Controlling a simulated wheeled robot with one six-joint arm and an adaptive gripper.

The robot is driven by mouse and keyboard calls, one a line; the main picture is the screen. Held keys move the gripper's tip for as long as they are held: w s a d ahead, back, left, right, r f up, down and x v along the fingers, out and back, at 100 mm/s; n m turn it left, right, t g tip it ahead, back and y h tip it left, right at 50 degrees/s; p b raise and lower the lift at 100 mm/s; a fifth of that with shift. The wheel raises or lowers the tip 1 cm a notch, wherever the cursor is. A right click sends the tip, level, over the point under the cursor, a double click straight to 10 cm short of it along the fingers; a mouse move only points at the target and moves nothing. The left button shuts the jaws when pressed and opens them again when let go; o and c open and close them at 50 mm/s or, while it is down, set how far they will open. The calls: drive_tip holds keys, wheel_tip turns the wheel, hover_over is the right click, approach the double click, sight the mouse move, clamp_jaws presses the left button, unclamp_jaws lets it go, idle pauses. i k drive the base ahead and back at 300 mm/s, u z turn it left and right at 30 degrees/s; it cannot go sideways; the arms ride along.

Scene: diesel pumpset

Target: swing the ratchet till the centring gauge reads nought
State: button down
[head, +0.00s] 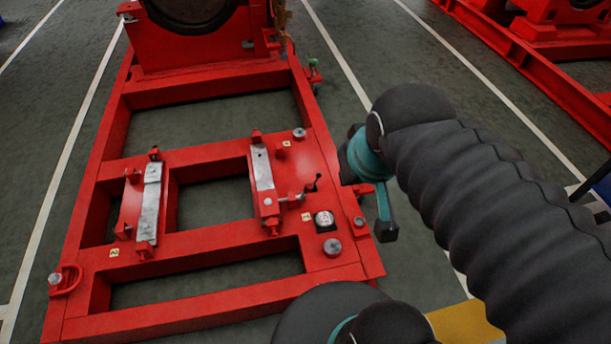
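A small gauge with a pale round face (324,219) sits on the right rail of the red frame; its reading is too small to make out. Just above it, a short dark-handled lever (313,184), which looks like the ratchet, stands by a silver screw beside the right-hand grey bar (263,168). My gripper (385,230), teal with a dark fingertip, hangs just outside the frame's right edge, right of the lever and gauge and apart from both. Only one finger shows clearly; my sleeved arm hides the rest.
The red base frame (210,310) has open bays with grey floor below. A second grey bar (149,203) lies to the left. Red screw blocks, silver studs and yellow number tags stand on the rails. A small red bracket (362,189) juts out beside my gripper.

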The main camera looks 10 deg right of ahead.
sight(309, 186)
drive_tip(key=k, duration=0.45)
drive_tip(key=u, duration=1.85)
drive_tip(key=k, duration=1)
drive_tip(key=z, duration=1.35)
drive_tip(key=i, duration=1)
